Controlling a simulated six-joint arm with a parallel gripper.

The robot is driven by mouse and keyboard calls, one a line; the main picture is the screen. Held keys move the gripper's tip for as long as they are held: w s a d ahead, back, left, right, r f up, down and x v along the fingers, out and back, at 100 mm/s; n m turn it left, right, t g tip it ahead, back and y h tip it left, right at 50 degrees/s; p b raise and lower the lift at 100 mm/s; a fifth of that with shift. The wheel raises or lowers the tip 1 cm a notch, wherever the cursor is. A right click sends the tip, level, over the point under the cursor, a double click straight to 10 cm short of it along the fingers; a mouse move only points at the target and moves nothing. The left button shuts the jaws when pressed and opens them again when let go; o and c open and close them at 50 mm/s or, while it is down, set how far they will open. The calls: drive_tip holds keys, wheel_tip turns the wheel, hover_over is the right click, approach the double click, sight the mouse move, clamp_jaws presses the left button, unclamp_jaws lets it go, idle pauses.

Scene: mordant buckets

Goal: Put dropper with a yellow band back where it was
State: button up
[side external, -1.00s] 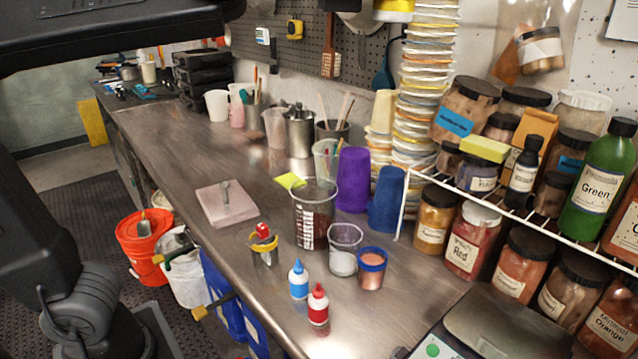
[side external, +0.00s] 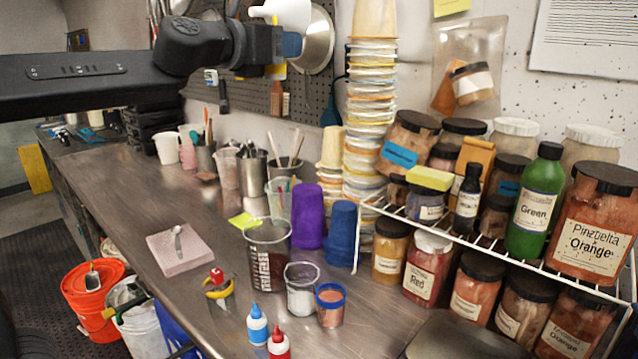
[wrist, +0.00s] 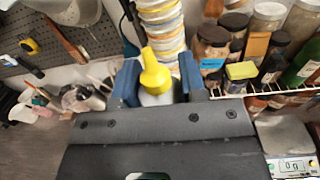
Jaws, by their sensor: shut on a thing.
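My gripper (side external: 288,44) is raised high in front of the pegboard, above the bench. In the wrist view its two blue fingers (wrist: 158,82) are shut on a dropper with a yellow conical tip (wrist: 154,72); part of its pale body shows below. In the side view, yellow of the dropper (side external: 275,72) shows under the jaws; most of it is hidden. A blue dropper bottle (side external: 257,328) and a red dropper bottle (side external: 279,346) stand close together at the bench's front edge.
A measuring beaker (side external: 268,250), a cup of white powder (side external: 301,292) and a blue-rimmed cup (side external: 330,307) stand behind the bottles. A small red-and-yellow item (side external: 218,285) is left of them. A wire shelf (side external: 470,232) of jars borders the right.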

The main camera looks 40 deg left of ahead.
drive_tip(key=w+d+f+n+y, duration=0.15)
drive_tip(key=d+f, duration=0.25)
drive_tip(key=f, duration=0.4)
drive_tip(key=w+d+f+n+g+y, duration=0.1)
drive_tip(key=d+f+n+y, duration=0.2)
drive_tip(key=f, duration=0.4)
drive_tip(key=w+d+f+y, duration=0.25)
drive_tip(key=d+f, duration=0.25)
drive_tip(key=f, duration=0.3)
drive_tip(key=s+d+f+n+g+y, duration=0.2)
drive_tip(key=s+d+f+y, duration=0.1)
drive_tip(key=s+f, duration=0.4)
drive_tip(key=s+d+f+n+g+y, duration=0.2)
drive_tip(key=s+d+f+n, duration=0.1)
drive_tip(key=s+f, duration=0.5)
drive_tip(key=shift+s+d+g+y, duration=0.3)
drive_tip(key=shift+d+y, duration=0.1)
drive_tip(key=shift+d, duration=0.15)
drive_tip(key=shift+f, duration=0.15)
wheel_tip(320, 180, down, 9)
drive_tip(key=shift+f, duration=0.2)
drive_tip(key=shift+f, duration=0.1)
